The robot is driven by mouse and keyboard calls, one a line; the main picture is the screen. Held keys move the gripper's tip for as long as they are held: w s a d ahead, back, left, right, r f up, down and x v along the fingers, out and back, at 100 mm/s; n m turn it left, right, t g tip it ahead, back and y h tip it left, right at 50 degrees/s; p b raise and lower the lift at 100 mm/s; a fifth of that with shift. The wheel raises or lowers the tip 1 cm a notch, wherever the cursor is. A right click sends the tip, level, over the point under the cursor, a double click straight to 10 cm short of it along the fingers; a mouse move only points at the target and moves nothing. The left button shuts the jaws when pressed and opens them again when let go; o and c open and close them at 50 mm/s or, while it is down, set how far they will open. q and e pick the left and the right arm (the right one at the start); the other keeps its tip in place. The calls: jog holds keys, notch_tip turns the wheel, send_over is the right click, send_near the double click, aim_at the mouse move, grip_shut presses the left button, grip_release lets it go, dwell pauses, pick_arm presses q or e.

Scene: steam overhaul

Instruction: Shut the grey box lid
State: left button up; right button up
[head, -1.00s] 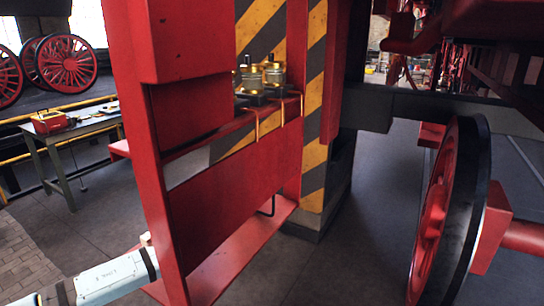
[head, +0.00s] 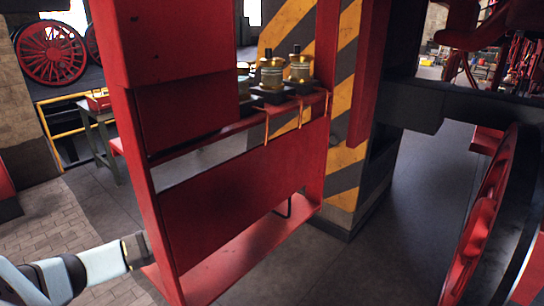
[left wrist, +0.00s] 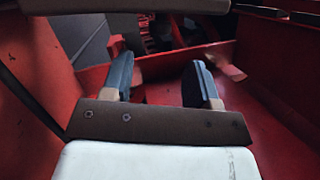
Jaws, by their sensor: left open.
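I cannot make out a grey box or its lid in either view. My left arm comes in from the lower left of the head view and ends at a tall red upright (head: 160,225), which hides the fingers. In the left wrist view my left gripper (left wrist: 160,82) is open, its two fingers apart with nothing seen between them. It is inside red metalwork, with a red wall (left wrist: 45,60) on the left and a red panel (left wrist: 255,110) on the right. My right gripper is in neither view.
Brass-topped fittings (head: 270,76) stand on a red ledge beside a yellow-and-black striped pillar (head: 345,170). A large red wheel (head: 490,215) is at the right. A workbench (head: 103,135) stands behind at the left. Grey floor (head: 415,215) is clear between pillar and wheel.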

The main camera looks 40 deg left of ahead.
pick_arm(q)
jog(key=p+x, duration=0.1)
jog(key=x, duration=0.7)
jog(key=shift+p, duration=0.35)
jog(key=shift+c, duration=0.5)
grip_shut()
